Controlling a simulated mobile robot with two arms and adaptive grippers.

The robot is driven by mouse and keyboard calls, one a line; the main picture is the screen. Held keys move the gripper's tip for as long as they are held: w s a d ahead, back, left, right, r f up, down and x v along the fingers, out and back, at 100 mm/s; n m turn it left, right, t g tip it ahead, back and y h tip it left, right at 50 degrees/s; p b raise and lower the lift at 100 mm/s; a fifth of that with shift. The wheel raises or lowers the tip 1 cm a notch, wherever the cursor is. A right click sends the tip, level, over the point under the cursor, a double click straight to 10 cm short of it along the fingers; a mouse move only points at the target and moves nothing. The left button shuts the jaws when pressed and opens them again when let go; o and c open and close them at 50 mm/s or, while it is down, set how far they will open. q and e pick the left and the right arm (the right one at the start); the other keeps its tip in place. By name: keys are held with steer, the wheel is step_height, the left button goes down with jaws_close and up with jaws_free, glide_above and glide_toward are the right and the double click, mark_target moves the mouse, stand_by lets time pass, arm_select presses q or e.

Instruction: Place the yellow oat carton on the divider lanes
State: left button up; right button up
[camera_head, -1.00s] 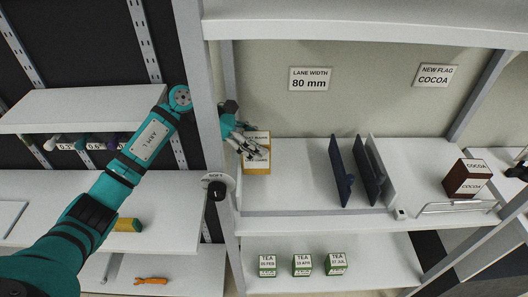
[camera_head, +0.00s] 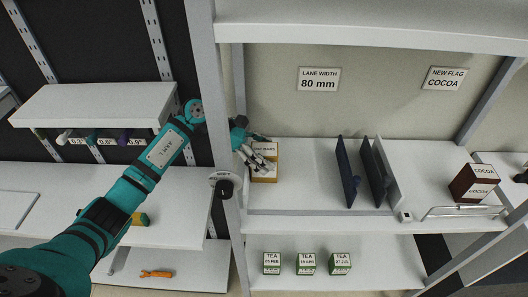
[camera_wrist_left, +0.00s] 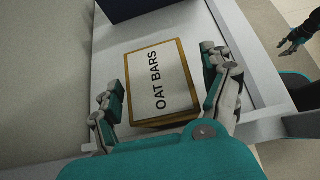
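The yellow oat carton (camera_head: 264,172), with a white label reading OAT BARS in the left wrist view (camera_wrist_left: 157,82), stands at the left end of the white lane shelf (camera_head: 305,180). My left gripper (camera_head: 250,157) is at the carton, partly covering it in the head view. In the left wrist view my left gripper (camera_wrist_left: 168,92) is open, with one finger on each side of the carton and small gaps visible. Two dark blue dividers (camera_head: 347,172) (camera_head: 375,172) stand on the shelf to the right of the carton. My right gripper (camera_wrist_left: 297,38) shows small at the wrist view's edge; its opening is unclear.
A grey upright post (camera_head: 205,80) stands left of the carton, beside my left arm. A brown cocoa box (camera_head: 470,185) stands at the right behind a wire rail (camera_head: 465,209). Several tea boxes (camera_head: 305,263) stand on the shelf below. Shelf surface between carton and dividers is clear.

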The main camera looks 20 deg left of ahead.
arm_select(q)
steer(key=shift+r, duration=0.15)
steer(key=shift+a, duration=0.2)
steer(key=b+v, duration=0.3)
steer(key=v, duration=0.8)
steer(key=shift+a+r+b, duration=0.2)
steer(key=shift+r+b, duration=0.1)
steer(key=shift+r, duration=0.05)
steer(key=shift+s, duration=0.1)
steer(key=shift+f, duration=0.15)
